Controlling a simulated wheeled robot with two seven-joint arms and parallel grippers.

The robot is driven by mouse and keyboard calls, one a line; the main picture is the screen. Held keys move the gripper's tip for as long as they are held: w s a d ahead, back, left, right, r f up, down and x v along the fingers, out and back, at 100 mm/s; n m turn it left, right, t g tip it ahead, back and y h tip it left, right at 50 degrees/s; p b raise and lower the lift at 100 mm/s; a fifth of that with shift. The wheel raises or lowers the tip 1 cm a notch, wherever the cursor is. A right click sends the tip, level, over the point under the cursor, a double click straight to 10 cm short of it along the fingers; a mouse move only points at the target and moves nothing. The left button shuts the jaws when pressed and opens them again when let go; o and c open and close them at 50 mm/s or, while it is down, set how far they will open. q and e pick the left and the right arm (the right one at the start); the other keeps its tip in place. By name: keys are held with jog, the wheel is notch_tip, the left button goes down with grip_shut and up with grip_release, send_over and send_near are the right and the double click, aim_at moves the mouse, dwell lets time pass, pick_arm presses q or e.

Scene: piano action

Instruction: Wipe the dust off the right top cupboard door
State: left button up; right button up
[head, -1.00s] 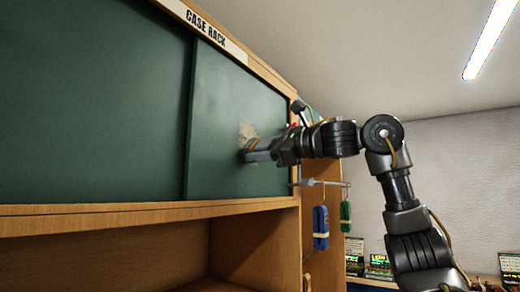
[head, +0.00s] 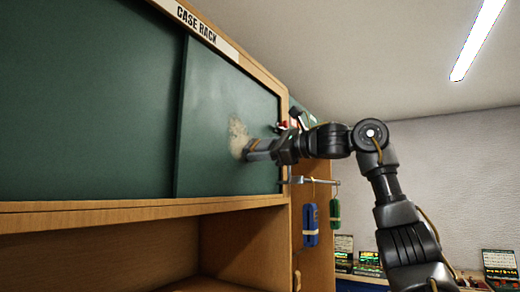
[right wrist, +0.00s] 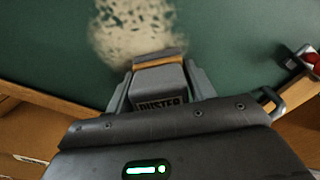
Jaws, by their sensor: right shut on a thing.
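The right top cupboard door (head: 210,85) is a dark green panel under the wooden top rail. A pale, speckled dust patch (head: 237,133) lies on it right of its middle, and the patch also fills the upper middle of the right wrist view (right wrist: 140,28). My right gripper (head: 256,150) is at the lower right edge of the patch. It is shut on a grey block with a tan band, labelled DUSTER (right wrist: 160,102). The duster's far end is at or very near the door, by the patch's lower edge; I cannot tell if it touches. My left gripper is not in view.
Blue (head: 310,222) and green (head: 335,213) items hang from a metal bracket (head: 312,181) below my right arm. A red-tipped object (head: 281,125) is by the door's right edge. An open wooden shelf lies below.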

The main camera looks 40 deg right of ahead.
jog(key=shift+w+d, duration=0.2)
jog(key=shift+d, duration=0.4)
jog(key=shift+w+d, duration=0.2)
jog(key=shift+d, duration=0.4)
jog(key=shift+r, duration=0.85)
jog(key=shift+s+a+f+b, duration=0.1)
jog(key=shift+s+a+b, duration=0.1)
jog(key=shift+a, duration=0.25)
jog(key=shift+s+a+b, duration=0.1)
jog(key=shift+a+b, duration=0.05)
jog(key=shift+a, duration=0.25)
jog(key=shift+s+a, duration=0.25)
jog(key=shift+a, duration=0.85)
jog(key=shift+s+a+b, duration=0.3)
jog(key=shift+a+b, duration=0.2)
jog(key=shift+a, duration=0.45)
jog(key=shift+s+a, duration=0.3)
jog(key=shift+a, duration=0.6)
jog(key=shift+a, duration=0.1)
jog(key=shift+s+a+b, duration=0.2)
jog(key=shift+s+a, duration=0.1)
jog(key=shift+a, duration=0.6)
jog(key=shift+s+a+b, duration=0.15)
jog(key=shift+s+a, duration=0.15)
jog(key=shift+a, duration=0.6)
